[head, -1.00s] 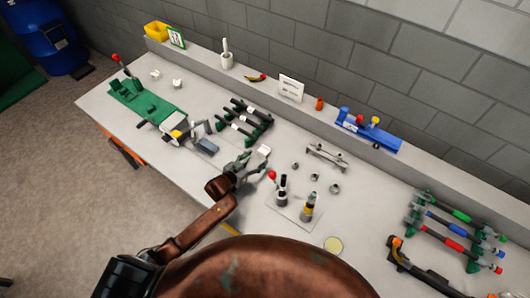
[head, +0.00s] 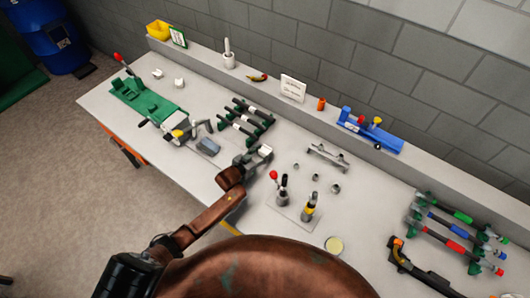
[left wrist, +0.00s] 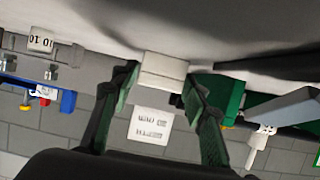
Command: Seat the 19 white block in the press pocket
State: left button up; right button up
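My left gripper (head: 262,154) is over the middle of the bench in the head view. A white block (left wrist: 163,72) sits between its two fingertips in the left wrist view, with both fingers against its sides; it also shows as a small white piece in the head view (head: 265,149). No number is readable on it. A green fixture (head: 133,94) with a red-knobbed lever (head: 117,57) stands at the left end of the bench; I cannot make out a pocket in it. Two other white blocks (head: 179,83) lie behind it. My right gripper is not in view.
A rack of dark tools (head: 246,118) stands left of and behind the gripper. Upright tools (head: 309,208) on a plate are to its right, with small metal rings (head: 315,177) beyond. A blue device (head: 370,130) and a white sign (head: 292,88) are on the back ledge.

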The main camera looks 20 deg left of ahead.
pick_arm(q)
jog(key=c, duration=0.9)
